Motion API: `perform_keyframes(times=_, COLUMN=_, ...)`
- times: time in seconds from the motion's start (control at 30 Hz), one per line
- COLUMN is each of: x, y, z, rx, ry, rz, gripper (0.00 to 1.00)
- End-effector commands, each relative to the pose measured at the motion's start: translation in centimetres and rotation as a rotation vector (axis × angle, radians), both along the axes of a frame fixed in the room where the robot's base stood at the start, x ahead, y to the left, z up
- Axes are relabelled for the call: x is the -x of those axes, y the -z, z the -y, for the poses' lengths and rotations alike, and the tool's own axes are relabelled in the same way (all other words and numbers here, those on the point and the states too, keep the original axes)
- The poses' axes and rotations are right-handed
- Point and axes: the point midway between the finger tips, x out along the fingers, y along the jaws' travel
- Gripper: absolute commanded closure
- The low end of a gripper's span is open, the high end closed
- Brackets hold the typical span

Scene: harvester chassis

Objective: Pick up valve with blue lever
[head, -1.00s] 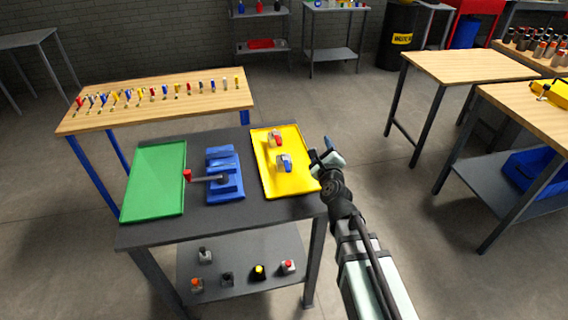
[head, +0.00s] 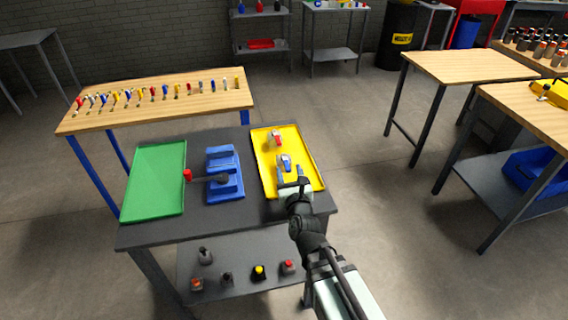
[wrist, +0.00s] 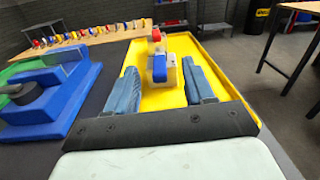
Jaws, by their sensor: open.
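The valve with the blue lever (head: 284,162) lies in the yellow tray (head: 309,160), near the tray's middle. In the wrist view the blue lever (wrist: 160,72) shows on a pale body, straight ahead between my fingers and a little beyond their tips. My gripper (head: 289,178) is over the near part of the yellow tray, open and empty; its two blue fingers also show in the wrist view (wrist: 158,78). A valve with a red lever (head: 276,138) lies farther back in the same tray. It shows behind the blue-lever valve in the wrist view (wrist: 156,36).
A blue fixture (head: 224,192) holding a part with a red-tipped handle (head: 188,175) stands left of the yellow tray. A green tray (head: 155,190) at the far left is empty. The tray's raised yellow rim (wrist: 220,80) runs right of my fingers.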

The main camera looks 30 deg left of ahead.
Motion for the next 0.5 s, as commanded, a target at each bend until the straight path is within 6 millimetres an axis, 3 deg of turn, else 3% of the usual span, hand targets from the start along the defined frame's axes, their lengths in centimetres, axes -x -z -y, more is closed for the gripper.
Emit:
perform_keyframes(times=0.17, x=0.4, y=0.6, z=0.3, rx=-0.045, ry=-0.001, rz=-0.034, gripper=0.47)
perform_keyframes(times=0.5, x=-1.1, y=0.7, z=-1.1, rx=-0.053, ry=-0.001, rz=-0.039, gripper=0.47)
